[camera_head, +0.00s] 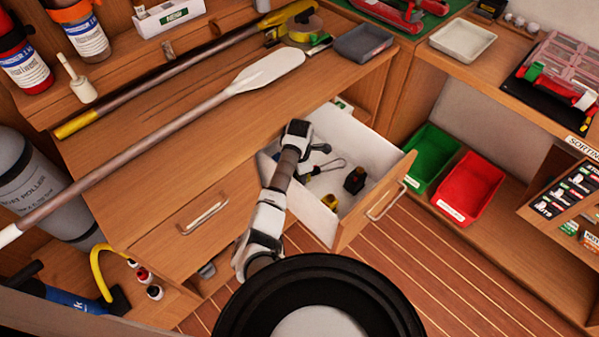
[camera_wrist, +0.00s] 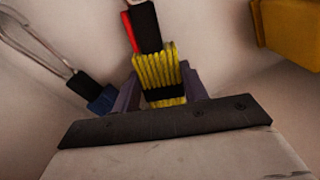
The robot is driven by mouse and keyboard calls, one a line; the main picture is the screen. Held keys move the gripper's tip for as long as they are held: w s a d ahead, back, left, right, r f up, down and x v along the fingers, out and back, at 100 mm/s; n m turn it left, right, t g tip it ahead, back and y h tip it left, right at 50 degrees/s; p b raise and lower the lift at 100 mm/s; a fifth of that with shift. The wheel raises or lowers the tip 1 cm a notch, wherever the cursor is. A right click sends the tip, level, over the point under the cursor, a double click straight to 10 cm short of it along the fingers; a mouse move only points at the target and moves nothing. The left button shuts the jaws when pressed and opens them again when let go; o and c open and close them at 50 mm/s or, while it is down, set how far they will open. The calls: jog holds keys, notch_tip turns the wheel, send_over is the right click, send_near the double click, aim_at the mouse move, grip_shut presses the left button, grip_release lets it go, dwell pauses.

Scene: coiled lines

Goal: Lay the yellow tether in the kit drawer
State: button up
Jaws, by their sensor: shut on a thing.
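The yellow tether (camera_wrist: 154,68) is a small coiled bundle with a black band, seen in the wrist view. My gripper (camera_wrist: 160,86) is shut on it, with a finger on each side. In the head view my gripper (camera_head: 320,150) reaches down inside the open kit drawer (camera_head: 398,172), and the tether cannot be clearly made out there. The pale drawer floor lies behind the tether in the wrist view. Whether the tether touches the floor cannot be told.
The drawer holds a metal loop with a black and blue end (camera_wrist: 92,93), a red and black item (camera_wrist: 143,26), a yellow item (camera_wrist: 285,28) and a dark item (camera_head: 354,181). Green (camera_head: 432,158) and red (camera_head: 468,187) bins stand right. A paddle (camera_head: 265,72) lies on the counter.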

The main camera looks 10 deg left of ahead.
jog(key=shift+f, duration=0.5)
jog(key=o, duration=1.4)
jog(key=shift+o, duration=0.2)
